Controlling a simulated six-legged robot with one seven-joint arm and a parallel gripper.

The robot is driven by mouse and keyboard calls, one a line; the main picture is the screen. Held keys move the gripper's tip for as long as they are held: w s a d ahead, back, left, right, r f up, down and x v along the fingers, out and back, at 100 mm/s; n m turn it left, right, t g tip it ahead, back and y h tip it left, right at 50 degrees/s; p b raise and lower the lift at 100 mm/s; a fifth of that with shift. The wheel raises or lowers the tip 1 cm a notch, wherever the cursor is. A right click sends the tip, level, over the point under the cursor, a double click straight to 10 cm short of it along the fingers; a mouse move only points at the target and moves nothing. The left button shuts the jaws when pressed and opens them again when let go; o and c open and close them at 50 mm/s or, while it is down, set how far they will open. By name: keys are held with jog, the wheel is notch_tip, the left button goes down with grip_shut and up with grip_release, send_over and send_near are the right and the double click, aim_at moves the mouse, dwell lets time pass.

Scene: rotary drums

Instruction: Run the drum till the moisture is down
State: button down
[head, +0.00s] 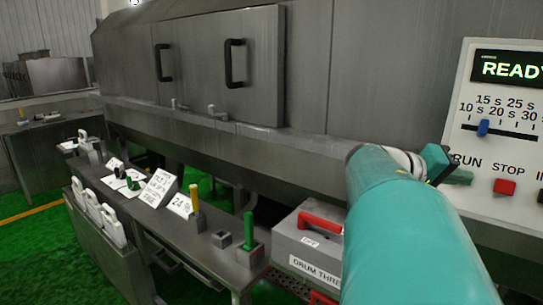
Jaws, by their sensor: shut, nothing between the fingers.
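A large grey metal drum housing (310,70) fills the back in the head view. A white control panel (460,125) stands at the right, with a lit display (505,68) reading "READY", partly cut off by the frame edge. A blue slider (483,127) sits near the 15 s mark on its time scale. A green block below the word RUN appears to be the run button (459,178). A red stop button (504,187) is to its right. My gripper (438,165) is shut and empty, just left of the green button; whether they touch is unclear.
A grey box labelled "DRUM THR..." with a red handle (320,222) is left of my arm. A bench (190,240) at the left holds cards, a yellow-topped peg (194,196) and a green peg (249,232). Green floor shows at the lower left.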

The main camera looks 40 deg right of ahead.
jog(key=shift+w+d+f, duration=0.1)
jog(key=shift+d+f, duration=0.05)
jog(key=shift+d, duration=0.3)
jog(key=shift+w+d+f, duration=0.1)
jog(key=shift+d+f, duration=0.05)
jog(key=shift+d, duration=0.3)
jog(key=shift+d, duration=0.15)
dwell(1.3)
jog(key=shift+w+d+f, duration=0.1)
jog(key=shift+d+f, duration=0.05)
jog(key=shift+d, duration=0.1)
